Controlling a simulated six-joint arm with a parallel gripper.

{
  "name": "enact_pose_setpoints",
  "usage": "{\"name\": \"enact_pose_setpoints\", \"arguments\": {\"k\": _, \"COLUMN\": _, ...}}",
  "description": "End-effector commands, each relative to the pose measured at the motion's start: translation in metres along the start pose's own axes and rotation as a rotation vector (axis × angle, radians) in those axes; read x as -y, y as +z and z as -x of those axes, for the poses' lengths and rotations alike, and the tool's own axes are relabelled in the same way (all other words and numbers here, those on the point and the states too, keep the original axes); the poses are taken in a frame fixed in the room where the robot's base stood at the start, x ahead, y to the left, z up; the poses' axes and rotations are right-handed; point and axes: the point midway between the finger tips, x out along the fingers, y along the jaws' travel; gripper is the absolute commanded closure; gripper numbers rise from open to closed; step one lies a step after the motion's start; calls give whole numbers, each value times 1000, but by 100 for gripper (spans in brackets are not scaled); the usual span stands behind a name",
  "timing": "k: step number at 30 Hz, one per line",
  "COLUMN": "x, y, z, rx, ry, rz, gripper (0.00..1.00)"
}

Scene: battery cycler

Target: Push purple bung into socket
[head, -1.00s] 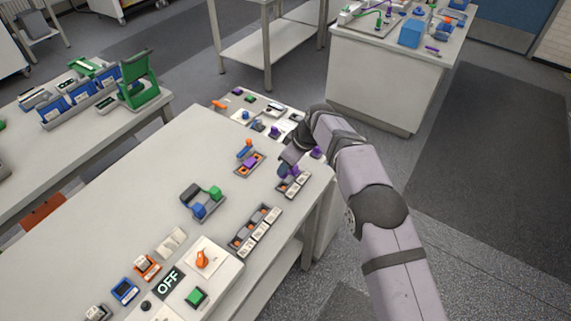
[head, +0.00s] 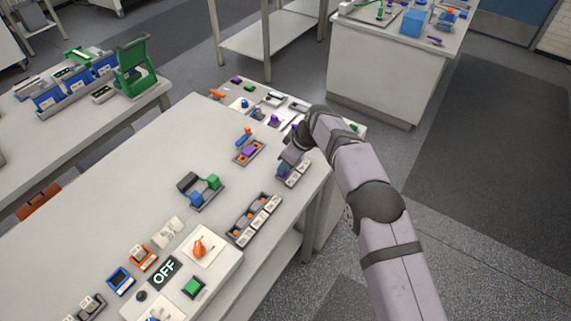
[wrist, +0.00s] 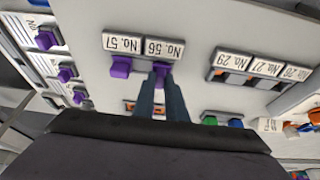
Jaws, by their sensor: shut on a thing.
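My gripper (wrist: 160,92) is shut on a purple bung (wrist: 161,70) in the wrist view. The bung is at the socket block beside the label "No. 56" (wrist: 164,48); how deep it sits is hidden by the fingers. A second purple bung (wrist: 120,66) stands beside the label "No. 57" on the same block, just left of my gripper. In the head view my gripper (head: 289,160) is low over the small labelled block (head: 293,174) near the table's right edge, and hides most of the bungs there.
Another labelled row (head: 255,220) lies nearer along the table edge. An orange and purple holder (head: 249,152) stands left of my gripper. Several purple pieces (wrist: 66,75) line the left of the wrist view. The table's middle left is clear.

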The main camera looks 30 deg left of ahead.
Motion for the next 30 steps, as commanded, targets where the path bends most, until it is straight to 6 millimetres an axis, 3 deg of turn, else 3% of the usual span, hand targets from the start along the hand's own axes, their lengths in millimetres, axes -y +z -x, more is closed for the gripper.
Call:
{"name": "enact_pose_setpoints", "arguments": {"k": 22, "x": 0, "y": 2, "z": -5, "rx": 0, "ry": 0, "rz": 0, "gripper": 100}}
{"name": "enact_pose_setpoints", "arguments": {"k": 23, "x": 0, "y": 2, "z": -4, "rx": 0, "ry": 0, "rz": 0, "gripper": 81}}
{"name": "enact_pose_setpoints", "arguments": {"k": 25, "x": 0, "y": 2, "z": -4, "rx": 0, "ry": 0, "rz": 0, "gripper": 67}}
{"name": "enact_pose_setpoints", "arguments": {"k": 30, "x": 0, "y": 2, "z": -4, "rx": 0, "ry": 0, "rz": 0, "gripper": 67}}
